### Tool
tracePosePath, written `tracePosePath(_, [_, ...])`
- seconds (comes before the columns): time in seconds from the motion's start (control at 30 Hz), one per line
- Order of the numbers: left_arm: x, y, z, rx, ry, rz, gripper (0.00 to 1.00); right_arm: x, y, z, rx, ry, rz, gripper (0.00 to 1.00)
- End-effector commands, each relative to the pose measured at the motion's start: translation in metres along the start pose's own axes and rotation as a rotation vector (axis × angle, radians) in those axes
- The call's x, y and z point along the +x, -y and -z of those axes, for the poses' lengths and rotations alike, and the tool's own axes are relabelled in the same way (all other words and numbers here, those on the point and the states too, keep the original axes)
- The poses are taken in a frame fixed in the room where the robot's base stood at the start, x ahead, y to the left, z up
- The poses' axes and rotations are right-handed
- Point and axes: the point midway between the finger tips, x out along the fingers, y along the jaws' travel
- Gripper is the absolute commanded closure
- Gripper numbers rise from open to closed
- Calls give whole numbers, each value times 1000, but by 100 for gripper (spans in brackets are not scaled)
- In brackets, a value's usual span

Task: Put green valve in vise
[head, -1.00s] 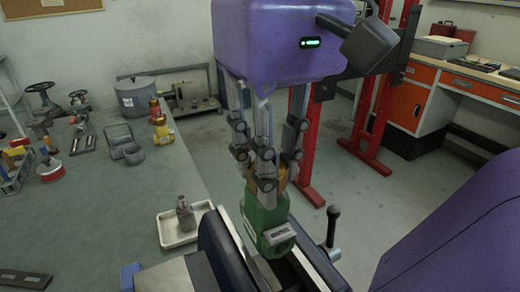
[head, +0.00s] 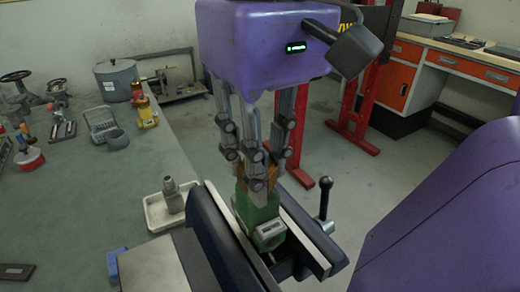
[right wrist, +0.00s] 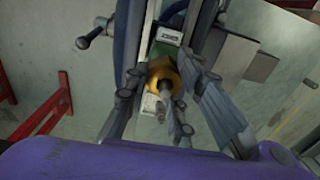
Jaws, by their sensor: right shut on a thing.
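The green valve (head: 258,212) is upright between the two jaws of the vise (head: 212,232), with its lower part down in the gap. A gap shows between the valve and the right jaw; contact with the left jaw cannot be told. My right gripper (head: 257,172) points down and is shut on the valve's brass-coloured upper part. In the right wrist view, the brass part (right wrist: 165,75) sits between the fingers, with green body (right wrist: 163,48) beyond it. The valve's underside is hidden. My left gripper is not in view.
The vise handle (head: 325,198) stands up right of the jaws. A white tray (head: 155,222) with a grey metal part (head: 172,195) lies left of the vise. The workbench (head: 80,200) carries a grey pot (head: 117,80) and several fittings. Red stands (head: 365,125) are behind.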

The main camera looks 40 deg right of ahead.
Motion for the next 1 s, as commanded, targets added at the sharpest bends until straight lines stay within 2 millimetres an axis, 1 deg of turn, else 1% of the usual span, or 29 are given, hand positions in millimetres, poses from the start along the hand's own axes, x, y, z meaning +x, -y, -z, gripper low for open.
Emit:
tracePosePath(0.1, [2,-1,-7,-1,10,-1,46,7,0,0,-1,0,1,100])
tracePosePath(0.4, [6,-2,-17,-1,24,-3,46,21,0,0,-1,0,1,100])
tracePosePath(0.73, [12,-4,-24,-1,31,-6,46,37,-1,0,-1,0,0,100])
tracePosePath(1.0, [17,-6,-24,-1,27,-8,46,44,-1,0,0,-1,0,100])
